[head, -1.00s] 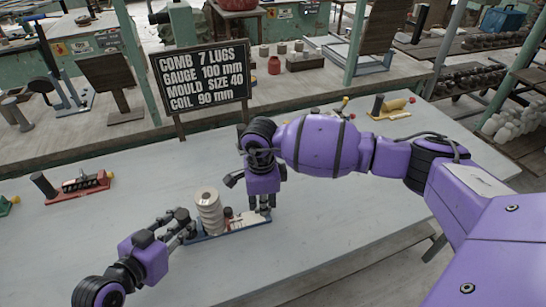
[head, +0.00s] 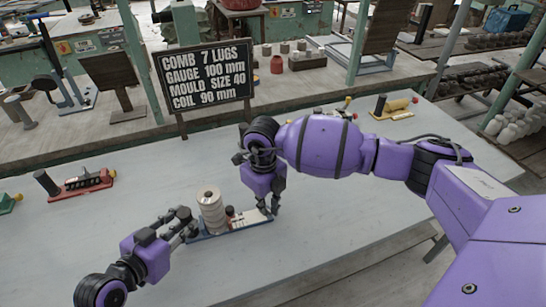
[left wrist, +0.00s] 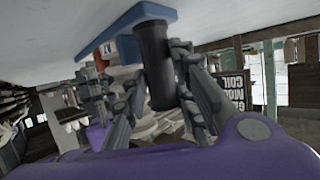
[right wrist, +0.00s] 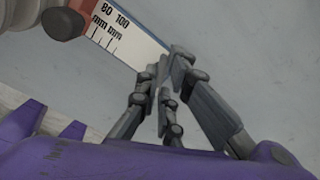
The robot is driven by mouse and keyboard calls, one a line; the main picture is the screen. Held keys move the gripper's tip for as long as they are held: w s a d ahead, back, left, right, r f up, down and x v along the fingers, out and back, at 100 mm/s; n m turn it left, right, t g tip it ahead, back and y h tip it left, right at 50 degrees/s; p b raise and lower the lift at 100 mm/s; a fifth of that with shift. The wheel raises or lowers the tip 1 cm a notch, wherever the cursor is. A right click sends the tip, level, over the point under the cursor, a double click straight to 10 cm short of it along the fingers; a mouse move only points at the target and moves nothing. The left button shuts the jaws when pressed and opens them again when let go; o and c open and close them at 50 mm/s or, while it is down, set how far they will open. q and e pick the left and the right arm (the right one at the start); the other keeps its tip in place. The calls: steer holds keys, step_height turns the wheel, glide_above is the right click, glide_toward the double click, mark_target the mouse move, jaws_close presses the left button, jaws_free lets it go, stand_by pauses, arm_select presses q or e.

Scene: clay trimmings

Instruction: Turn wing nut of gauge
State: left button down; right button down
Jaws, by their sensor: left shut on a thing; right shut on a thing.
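The gauge has a blue base (head: 200,237), a pale stack of discs (head: 211,207) and a white scale strip (right wrist: 125,40). A red and black part (head: 231,212) stands beside the stack. My left gripper (head: 187,225) is shut on the gauge's dark upright post (left wrist: 155,65) at the left end. My right gripper (head: 270,211) points down at the right end of the gauge. In the right wrist view its fingers (right wrist: 163,75) are shut beyond the 100 mark. The wing nut between them is hidden by the fingertips.
A sign (head: 202,75) stands behind the table. A red gauge-like tool (head: 83,184) lies to the left, and a yellow one (head: 392,107) at the back right. The white tabletop (head: 120,235) is clear around the gauge.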

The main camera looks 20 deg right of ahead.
steer(key=shift+r+m, duration=0.1)
steer(key=shift+m, duration=1)
steer(key=c, duration=1.9)
jaws_free()
step_height(320, 180, up, 12)
arm_select(q)
steer(key=c, duration=1.4)
jaws_free()
